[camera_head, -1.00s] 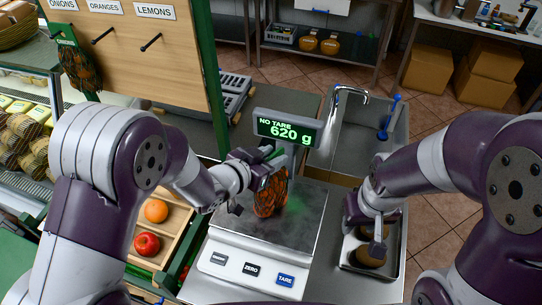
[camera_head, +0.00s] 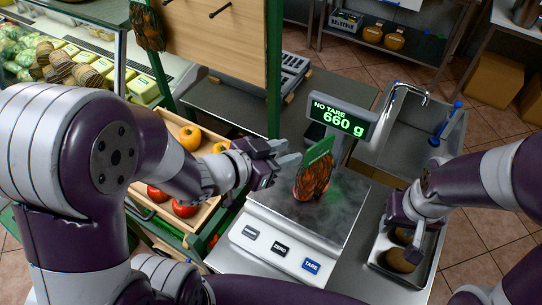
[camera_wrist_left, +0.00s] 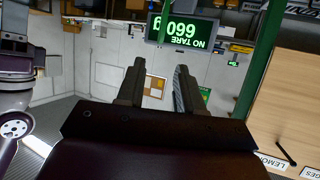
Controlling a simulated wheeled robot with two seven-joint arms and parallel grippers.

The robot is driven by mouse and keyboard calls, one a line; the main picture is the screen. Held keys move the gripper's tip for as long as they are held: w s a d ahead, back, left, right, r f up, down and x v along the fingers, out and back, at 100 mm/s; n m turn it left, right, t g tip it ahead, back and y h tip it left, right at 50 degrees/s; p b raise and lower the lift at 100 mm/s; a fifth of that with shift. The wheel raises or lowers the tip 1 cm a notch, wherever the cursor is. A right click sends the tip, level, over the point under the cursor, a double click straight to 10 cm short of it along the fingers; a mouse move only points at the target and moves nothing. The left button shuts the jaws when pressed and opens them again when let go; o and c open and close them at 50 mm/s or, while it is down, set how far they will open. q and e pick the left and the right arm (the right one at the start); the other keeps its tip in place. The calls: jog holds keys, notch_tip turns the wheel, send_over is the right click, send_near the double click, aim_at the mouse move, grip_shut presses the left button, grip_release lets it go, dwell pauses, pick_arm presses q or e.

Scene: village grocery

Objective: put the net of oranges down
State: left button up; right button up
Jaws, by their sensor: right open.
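The net of oranges (camera_head: 314,180), a red-orange net with a green label at its top, stands on the metal plate of the scale (camera_head: 345,222). The scale display (camera_head: 343,116) reads 660 g, NO TARE. My left gripper (camera_head: 288,158) is just left of the net, its fingers apart with nothing between them; the fingers also show in the left wrist view (camera_wrist_left: 157,88). My right gripper (camera_head: 402,226) is open above a metal tray (camera_head: 432,268) at the right, partly covering the brown round items in it.
A wooden crate with apples and an orange-yellow fruit (camera_head: 189,138) stands left of the scale. A sink (camera_head: 425,125) with a tap is behind it at the right. Another net (camera_head: 146,26) hangs at the upper left beside the wooden board (camera_head: 215,50).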

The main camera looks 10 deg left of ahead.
pick_arm(q)
jog(key=s+a+f+n+g+y, duration=0.1)
jog(key=a+f+n+g+y, duration=0.4)
jog(key=a+y, duration=0.55)
jog(key=s+f+n+g+h, duration=0.1)
jog(key=s+n+g, duration=0.1)
jog(key=s, duration=0.4)
jog(key=shift+s+a+f+n+g, duration=0.35)
jog(key=shift+a+n+g, duration=0.05)
jog(key=shift+g, duration=0.5)
jog(key=shift+h, duration=0.25)
